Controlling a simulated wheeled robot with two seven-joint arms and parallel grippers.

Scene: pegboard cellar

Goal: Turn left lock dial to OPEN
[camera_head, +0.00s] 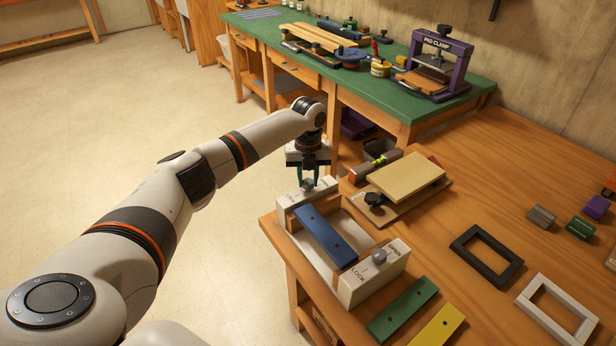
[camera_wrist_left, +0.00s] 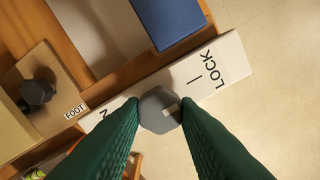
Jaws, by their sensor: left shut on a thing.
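The left lock dial (camera_wrist_left: 158,112) is a grey faceted knob on the white end block (camera_head: 296,195) of a fixture. My left gripper (camera_head: 308,180) reaches down over it with green fingers. In the left wrist view the two fingertips (camera_wrist_left: 160,115) press on the dial from both sides. A pale mark shows on the dial's right side. LOCK and a short line are printed on the block to the right; the lettering to the left is mostly hidden by a finger. A second grey dial (camera_head: 379,256) stands on the nearer white block, with OPEN and LOCK printed beside it.
A blue bar (camera_head: 322,232) lies in the fixture between the end blocks. A board marked FOOT (camera_wrist_left: 60,98) stands close behind. Green (camera_head: 402,309) and yellow (camera_head: 437,327) bars and two frames lie to the right. Open floor lies left of the bench.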

